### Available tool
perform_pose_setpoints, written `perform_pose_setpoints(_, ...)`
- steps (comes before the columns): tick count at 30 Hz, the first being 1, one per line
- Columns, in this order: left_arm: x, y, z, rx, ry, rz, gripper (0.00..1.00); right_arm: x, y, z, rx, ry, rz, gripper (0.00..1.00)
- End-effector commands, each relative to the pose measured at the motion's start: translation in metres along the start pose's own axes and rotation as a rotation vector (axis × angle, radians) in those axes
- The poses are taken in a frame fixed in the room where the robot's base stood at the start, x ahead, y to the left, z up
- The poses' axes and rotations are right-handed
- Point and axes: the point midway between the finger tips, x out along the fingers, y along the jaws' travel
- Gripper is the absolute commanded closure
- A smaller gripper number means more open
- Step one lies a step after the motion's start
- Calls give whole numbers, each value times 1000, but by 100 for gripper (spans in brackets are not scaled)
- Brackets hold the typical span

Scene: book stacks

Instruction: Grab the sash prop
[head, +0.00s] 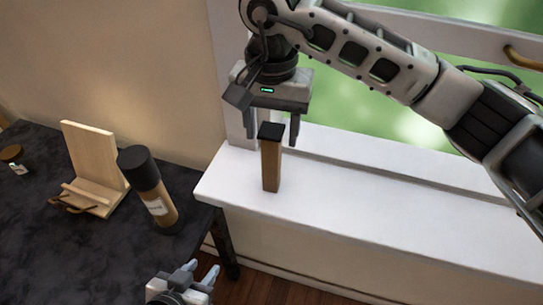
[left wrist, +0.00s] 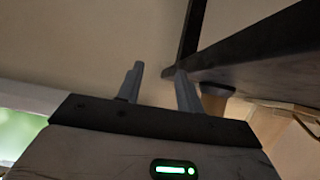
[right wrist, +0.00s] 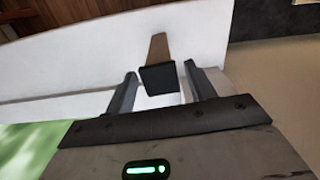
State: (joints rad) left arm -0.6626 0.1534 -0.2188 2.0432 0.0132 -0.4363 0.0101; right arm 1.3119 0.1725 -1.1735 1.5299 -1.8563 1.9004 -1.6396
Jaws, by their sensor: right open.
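The sash prop, a brown wooden post with a black cap (head: 271,164), stands upright on the white window sill near its left end. My right gripper (head: 273,140) points down above the prop, open, its fingers on either side of the black cap. In the right wrist view the prop (right wrist: 160,47) shows between and beyond the open fingertips (right wrist: 160,76), with gaps at both sides. My left gripper (head: 203,270) is low at the bottom of the head view, away from the prop. In the left wrist view its fingers (left wrist: 159,70) are apart and empty.
The white sill (head: 400,218) is clear right of the prop. A dark table (head: 60,250) at left holds a wooden stand (head: 92,160), a black-capped bottle (head: 150,190) and a small jar (head: 13,158). The window frame rises behind the sill.

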Motion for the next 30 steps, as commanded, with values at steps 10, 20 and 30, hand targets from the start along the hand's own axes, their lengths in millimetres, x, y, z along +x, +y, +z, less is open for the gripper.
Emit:
perform_pose_setpoints(10, -8, 0, -8, -11, 2, -7, 64, 40, 0, -3, 2, -5, 1, 45)
perform_pose_setpoints(20, -6, -1, -3, -10, -10, -11, 64, 55, 0, -3, 0, -1, -1, 45)
perform_pose_setpoints(30, -4, -3, -10, -6, 4, -13, 64, 54, -1, -3, 0, 0, -2, 89)
